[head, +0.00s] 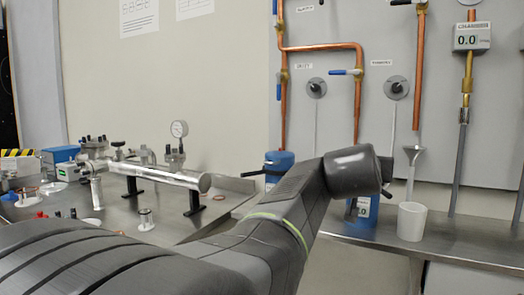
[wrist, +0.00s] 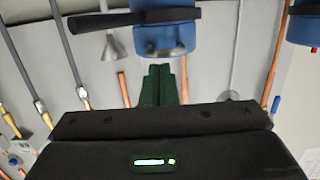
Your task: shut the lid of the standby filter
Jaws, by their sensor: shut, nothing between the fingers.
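The blue filter that I take for the standby one stands on the right-hand bench, under the right label. In the head view only its lower body (head: 367,208) shows, because my arm covers the top. The wrist view is upside down and shows its blue body (wrist: 160,38) large at the top, with a black band (wrist: 168,14) and a black bar running left. My gripper (wrist: 160,68) has its dark green fingers together, empty, in line with the filter's upper end. I cannot tell whether they touch it, nor how far the lid is open. My arm hides the gripper in the head view.
A second blue filter (head: 279,164) stands to the left and also shows in the wrist view (wrist: 304,30). A white cup (head: 411,221) and a funnel (head: 412,160) are close on the right. Copper pipes (head: 357,95) run down the wall panel. A metal manifold (head: 165,175) lies on the left bench.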

